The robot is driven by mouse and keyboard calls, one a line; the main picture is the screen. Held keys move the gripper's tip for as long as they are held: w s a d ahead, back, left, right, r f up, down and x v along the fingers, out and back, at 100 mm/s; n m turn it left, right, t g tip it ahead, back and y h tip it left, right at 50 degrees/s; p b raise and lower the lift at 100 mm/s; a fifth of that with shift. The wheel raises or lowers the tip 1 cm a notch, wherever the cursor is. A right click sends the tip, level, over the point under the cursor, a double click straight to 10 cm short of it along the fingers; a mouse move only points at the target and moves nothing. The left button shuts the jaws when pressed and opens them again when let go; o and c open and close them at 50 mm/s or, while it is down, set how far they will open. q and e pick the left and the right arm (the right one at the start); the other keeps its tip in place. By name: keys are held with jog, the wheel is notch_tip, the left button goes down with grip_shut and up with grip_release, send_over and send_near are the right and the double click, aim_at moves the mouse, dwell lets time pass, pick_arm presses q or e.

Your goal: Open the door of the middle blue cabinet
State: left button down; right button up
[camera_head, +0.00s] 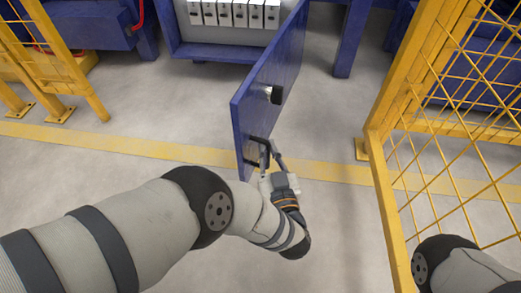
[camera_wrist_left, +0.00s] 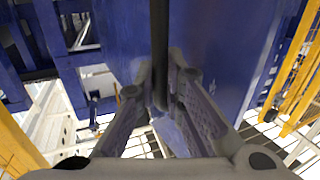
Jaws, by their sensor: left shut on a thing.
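The middle blue cabinet (camera_head: 218,53) stands at the top of the head view, with a row of pale switch units inside. Its blue door (camera_head: 262,85) is swung wide open towards me; it also fills much of the left wrist view (camera_wrist_left: 215,45). A dark handle (camera_head: 250,160) is on the door's lower outer part. My left gripper (camera_head: 268,158) is shut on this handle, which shows as a dark upright bar between the fingers (camera_wrist_left: 162,85) in the left wrist view (camera_wrist_left: 159,40). My right gripper is out of view.
A latch (camera_head: 270,95) sits higher on the door. A yellow mesh fence (camera_head: 380,190) stands to the right, close to my right arm. Another yellow fence (camera_head: 62,60) is at the left. Grey floor with a yellow line (camera_head: 130,147) is clear between them.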

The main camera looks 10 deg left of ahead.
pick_arm(q)
jog(key=shift+w+r, duration=0.25)
jog(key=shift+r, duration=0.15)
jog(key=c, duration=1.7)
grip_release()
jog(key=shift+f, duration=0.1)
jog(key=v, duration=0.7)
jog(key=shift+s+d+f, duration=0.1)
jog(key=shift+s+f, duration=0.1)
jog(key=shift+s, duration=0.1)
